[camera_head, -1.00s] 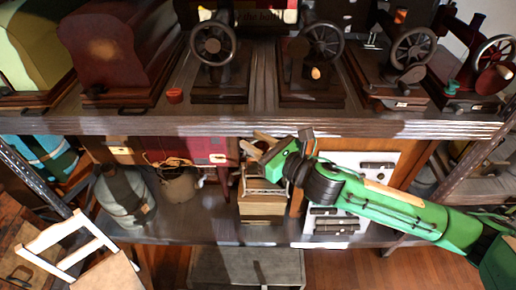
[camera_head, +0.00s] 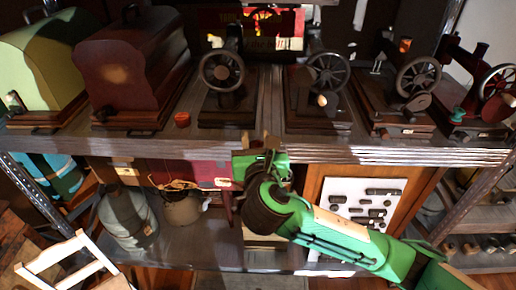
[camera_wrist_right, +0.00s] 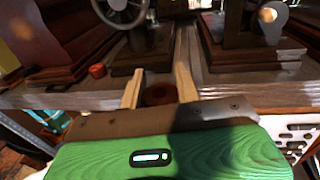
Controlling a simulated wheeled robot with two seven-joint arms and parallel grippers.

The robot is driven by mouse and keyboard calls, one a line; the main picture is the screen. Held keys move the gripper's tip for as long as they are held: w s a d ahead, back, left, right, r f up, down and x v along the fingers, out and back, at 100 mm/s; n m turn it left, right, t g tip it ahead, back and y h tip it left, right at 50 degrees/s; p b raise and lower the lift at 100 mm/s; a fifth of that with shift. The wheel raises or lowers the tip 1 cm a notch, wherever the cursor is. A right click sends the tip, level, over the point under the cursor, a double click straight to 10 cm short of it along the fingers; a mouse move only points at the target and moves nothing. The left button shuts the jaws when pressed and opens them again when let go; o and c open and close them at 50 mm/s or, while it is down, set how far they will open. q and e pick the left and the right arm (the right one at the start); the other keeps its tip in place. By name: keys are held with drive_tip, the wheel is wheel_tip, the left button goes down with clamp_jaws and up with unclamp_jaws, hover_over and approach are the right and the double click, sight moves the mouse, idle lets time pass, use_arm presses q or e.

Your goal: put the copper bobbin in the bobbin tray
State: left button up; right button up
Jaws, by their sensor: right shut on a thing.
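My right gripper (camera_head: 266,150) is in front of the upper shelf's front edge, pointing away from me. In the right wrist view its two pale wooden fingers (camera_wrist_right: 160,84) are shut on a small round brown-copper thing (camera_wrist_right: 158,95), which looks like the copper bobbin. Its lower part is hidden behind the gripper body, and the head view does not show it clearly. I cannot make out a bobbin tray for certain.
Several sewing machines stand on the upper shelf (camera_head: 420,151), with two domed cases at left. A small orange-red round thing (camera_head: 182,119) sits near its edge. Below are a white board with dark pieces (camera_head: 350,200), a grey-green jug (camera_head: 128,218) and a wooden chair (camera_head: 70,260).

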drive_tip(key=shift+w+r+m+h, duration=0.15)
drive_tip(key=shift+r+m+h, duration=0.35)
drive_tip(key=shift+h, duration=0.3)
drive_tip(key=shift+s+d+f+n+g+y, duration=0.1)
drive_tip(key=shift+d+f+n+y, duration=0.1)
drive_tip(key=shift+f+n+y, duration=0.45)
drive_tip(key=shift+s+d+f+n+g+y, duration=0.2)
drive_tip(key=shift+n+y, duration=0.3)
drive_tip(key=shift+y, duration=0.45)
drive_tip(key=shift+s+d+f+n+y, duration=0.1)
drive_tip(key=shift+d+f+n+y, duration=0.2)
drive_tip(key=shift+n+y, duration=0.4)
drive_tip(key=s+d+f+n+g+y, duration=0.1)
drive_tip(key=d+f+n+g+y, duration=0.1)
drive_tip(key=f+n+g+y, duration=0.3)
drive_tip(key=s+d+f+n+g+y, duration=0.1)
drive_tip(key=d+f+n+g+y, duration=0.1)
drive_tip(key=f+n+g+y, duration=0.2)
drive_tip(key=shift+s+f+n+g+y, duration=0.4)
drive_tip(key=shift+n+g+y, duration=1.7)
drive_tip(key=shift+g, duration=1.2)
